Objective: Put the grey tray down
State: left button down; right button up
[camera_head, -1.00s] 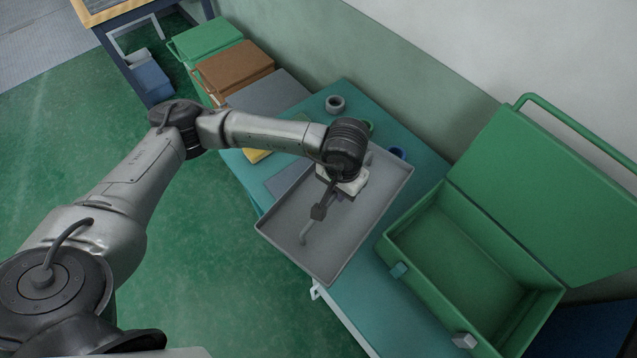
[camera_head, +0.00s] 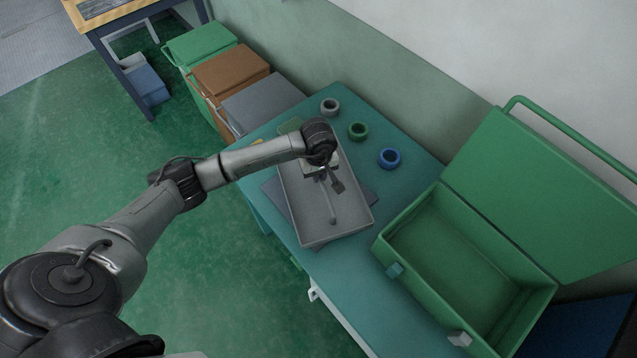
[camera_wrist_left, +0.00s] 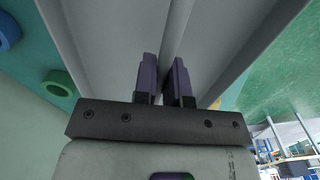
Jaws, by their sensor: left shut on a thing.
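The grey tray (camera_head: 300,222) is a shallow rectangular pan with a raised rim and a bar handle (camera_head: 332,208) along its middle. It is over the teal table, above or on a flat blue-grey panel (camera_head: 366,200); I cannot tell if they touch. My left gripper (camera_head: 328,178) reaches down into the tray from above. In the left wrist view its two dark fingers (camera_wrist_left: 165,82) are shut on the tray's handle (camera_wrist_left: 178,28), with the tray floor behind. My right gripper is not in view.
Grey (camera_head: 329,106), green (camera_head: 358,130) and blue (camera_head: 389,158) rings stand on the table (camera_head: 420,178) by the wall. An open green box (camera_head: 470,250) is at the right. Green, brown and grey boxes (camera_head: 232,72) stand beyond the table's far end. The near table part is clear.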

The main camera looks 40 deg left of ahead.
pick_arm(q)
jog(key=shift+f, duration=2.4)
jog(key=shift+f, duration=0.15)
jog(key=c, duration=1.2)
grip_release()
